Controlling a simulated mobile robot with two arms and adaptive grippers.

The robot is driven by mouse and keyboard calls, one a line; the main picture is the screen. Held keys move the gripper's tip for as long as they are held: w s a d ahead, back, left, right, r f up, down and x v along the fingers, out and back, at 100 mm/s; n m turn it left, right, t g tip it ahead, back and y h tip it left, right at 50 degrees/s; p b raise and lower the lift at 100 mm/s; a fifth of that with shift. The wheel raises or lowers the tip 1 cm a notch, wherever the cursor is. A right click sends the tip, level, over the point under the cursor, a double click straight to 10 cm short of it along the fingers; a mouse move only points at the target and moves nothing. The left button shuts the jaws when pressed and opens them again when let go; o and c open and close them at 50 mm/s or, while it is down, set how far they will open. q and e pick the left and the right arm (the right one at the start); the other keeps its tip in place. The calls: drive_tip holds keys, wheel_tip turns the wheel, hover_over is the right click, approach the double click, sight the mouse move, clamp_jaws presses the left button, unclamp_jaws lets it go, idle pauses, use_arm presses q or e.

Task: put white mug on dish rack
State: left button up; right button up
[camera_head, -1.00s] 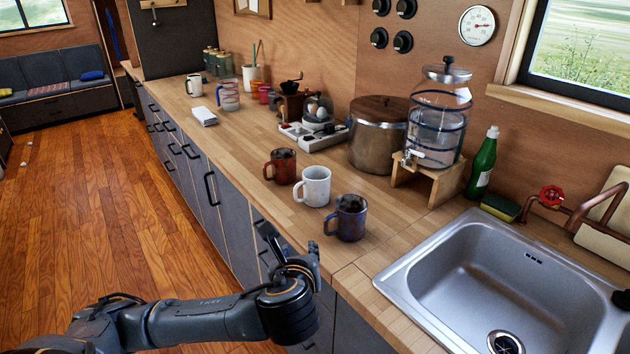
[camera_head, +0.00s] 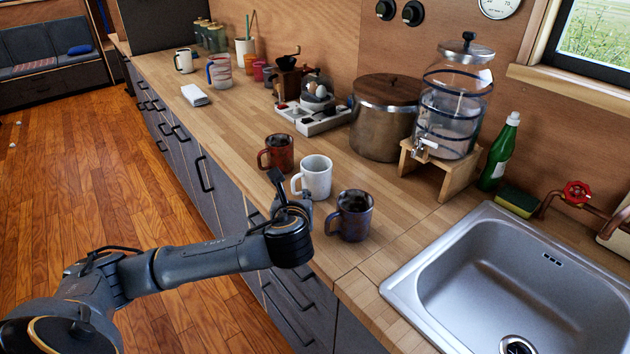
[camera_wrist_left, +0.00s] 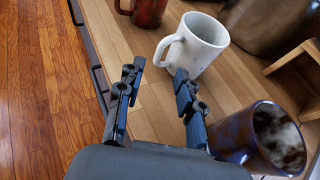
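The white mug (camera_head: 316,178) stands upright on the wooden counter between a red-brown mug (camera_head: 279,153) and a dark blue-brown mug (camera_head: 351,215). Its handle points left, toward the counter's front edge. My left gripper (camera_head: 279,188) is at the counter edge beside the white mug. In the left wrist view, the left gripper (camera_wrist_left: 160,80) is open and empty, and the white mug (camera_wrist_left: 198,45) with its handle lies just beyond the fingertips, apart from them. The blue-brown mug (camera_wrist_left: 262,138) is close to the right finger. No dish rack is recognisable. My right gripper is not in view.
A metal sink (camera_head: 480,275) is at the right, with a green bottle (camera_head: 500,153) and a sponge (camera_head: 517,201) behind it. A steel pot (camera_head: 383,120) and a glass dispenser (camera_head: 452,100) stand behind the mugs. The counter left of the mugs is mostly clear.

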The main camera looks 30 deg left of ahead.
sight(293, 189)
use_arm(q)
drive_tip(key=x, duration=0.5)
drive_tip(key=shift+a+f, duration=0.1)
drive_tip(key=shift+a, duration=0.05)
drive_tip(key=shift+s, duration=0.1)
clamp_jaws()
